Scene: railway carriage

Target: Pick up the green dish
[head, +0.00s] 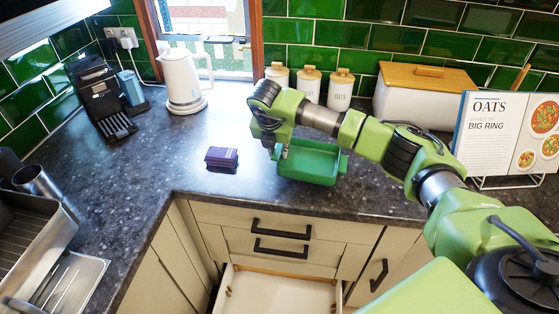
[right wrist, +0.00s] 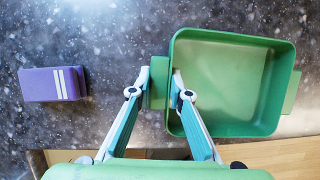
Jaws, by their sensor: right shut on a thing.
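The green dish (head: 308,163) is a rectangular tray with a tab handle on each short side. It is on the dark countertop near its front edge and looks level; I cannot tell whether it touches the counter. My right gripper (head: 276,150) reaches down over its left end. In the right wrist view the gripper (right wrist: 161,78) is shut on the left handle, one finger outside and the other inside the dish wall. The dish (right wrist: 228,85) looks empty there. My left gripper is not in view.
A purple box (head: 222,158) lies left of the dish, also in the right wrist view (right wrist: 52,84). A white kettle (head: 183,80), canisters (head: 309,83) and a bread bin (head: 425,100) stand behind. A recipe book (head: 490,135) stands right. An open drawer (head: 275,292) is below.

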